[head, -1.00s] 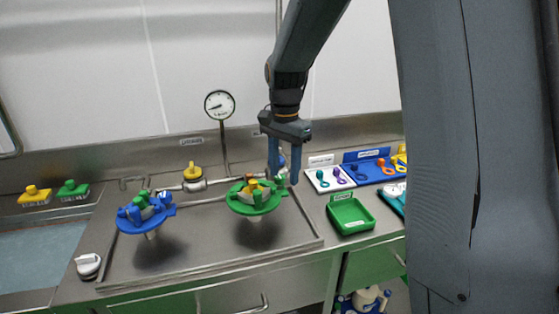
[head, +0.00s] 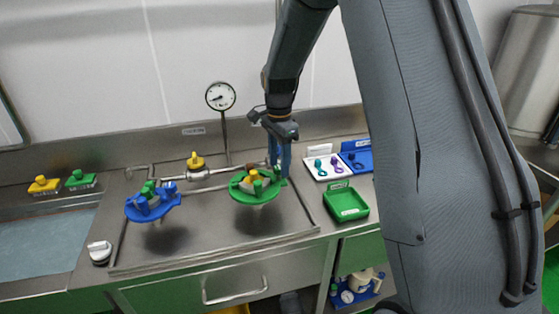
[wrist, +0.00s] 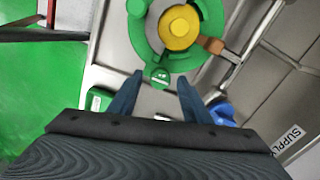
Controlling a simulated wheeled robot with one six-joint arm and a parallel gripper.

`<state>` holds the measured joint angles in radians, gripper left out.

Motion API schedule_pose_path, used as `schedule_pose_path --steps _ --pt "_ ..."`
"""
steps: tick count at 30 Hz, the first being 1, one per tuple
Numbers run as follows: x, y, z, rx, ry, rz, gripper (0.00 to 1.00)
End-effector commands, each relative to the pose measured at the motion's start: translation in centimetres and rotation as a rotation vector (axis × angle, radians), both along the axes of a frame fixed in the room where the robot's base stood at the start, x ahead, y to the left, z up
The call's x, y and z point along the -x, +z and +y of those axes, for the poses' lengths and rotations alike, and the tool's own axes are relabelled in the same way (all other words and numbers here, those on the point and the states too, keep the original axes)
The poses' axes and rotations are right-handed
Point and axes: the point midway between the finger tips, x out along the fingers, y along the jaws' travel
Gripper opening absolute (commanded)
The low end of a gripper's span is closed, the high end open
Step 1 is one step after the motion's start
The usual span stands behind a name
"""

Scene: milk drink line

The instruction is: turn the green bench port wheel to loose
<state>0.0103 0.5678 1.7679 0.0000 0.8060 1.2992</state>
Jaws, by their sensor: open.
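The green bench port wheel (head: 254,199) stands on a stem above the steel bench, with a yellow hub in its middle. It also shows at the top of the wrist view (wrist: 140,40), with a brown tab on its right side. My gripper (head: 281,172) is at the wheel's right edge in the head view. In the wrist view my gripper (wrist: 161,82) is open, and its blue fingers lie on either side of a green lug on the rim. I cannot tell whether either finger touches the lug.
A blue wheel (head: 150,208) stands to the left, and a yellow valve knob (head: 195,161) and a gauge (head: 220,96) behind. A green tray (head: 346,204) and a white tray (head: 322,172) are at right. A white-and-grey knob (head: 100,252) sits at the front left.

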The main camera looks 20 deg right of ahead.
Motion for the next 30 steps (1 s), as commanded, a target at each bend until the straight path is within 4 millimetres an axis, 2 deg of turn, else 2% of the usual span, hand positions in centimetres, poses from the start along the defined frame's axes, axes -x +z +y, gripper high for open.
schedule_pose_path --steps 7,12,15,23,30 --pt "0.0 -0.09 0.01 0.0 0.001 0.0 0.44" --pt "0.01 -0.08 0.01 0.0 0.001 0.0 0.16" --pt "0.01 -0.07 0.01 0.0 0.001 0.0 0.03" --pt "0.01 -0.05 0.01 0.0 0.03 0.0 0.03" --pt "-0.03 0.0 0.01 0.0 0.154 0.0 0.03"
